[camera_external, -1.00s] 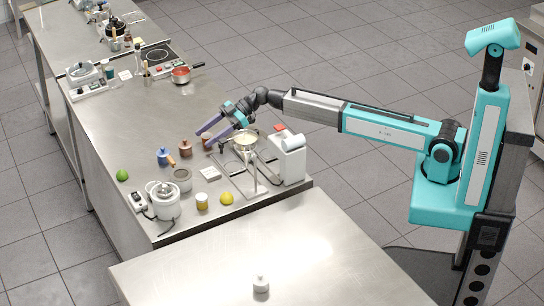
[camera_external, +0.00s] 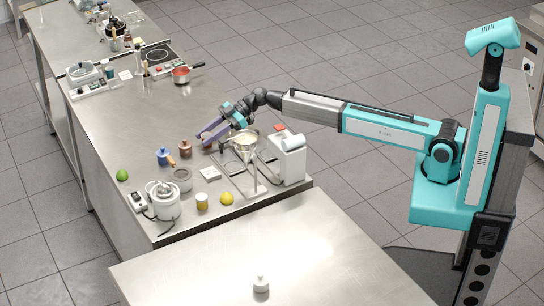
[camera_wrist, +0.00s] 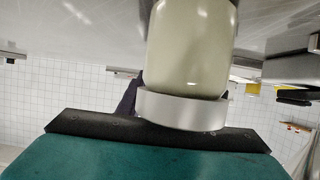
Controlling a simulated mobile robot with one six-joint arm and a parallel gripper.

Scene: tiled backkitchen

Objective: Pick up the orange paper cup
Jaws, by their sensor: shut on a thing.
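My gripper (camera_external: 208,138) is over the steel counter, reaching down and left with its purple fingers. In the wrist view, a cream cylinder with a pale grey band (camera_wrist: 188,60) fills the upper middle and hides the fingertips; no orange shows there. The teal and black body of my gripper shows along the bottom of that view.
A stand with a cream-filled funnel (camera_external: 245,141) and a white machine (camera_external: 288,160) stand close to my gripper, on its right. A brown pot (camera_external: 185,149), a blue pot (camera_external: 163,156) and a grey pot (camera_external: 182,179) are to its left. The counter (camera_external: 135,120) behind is clear.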

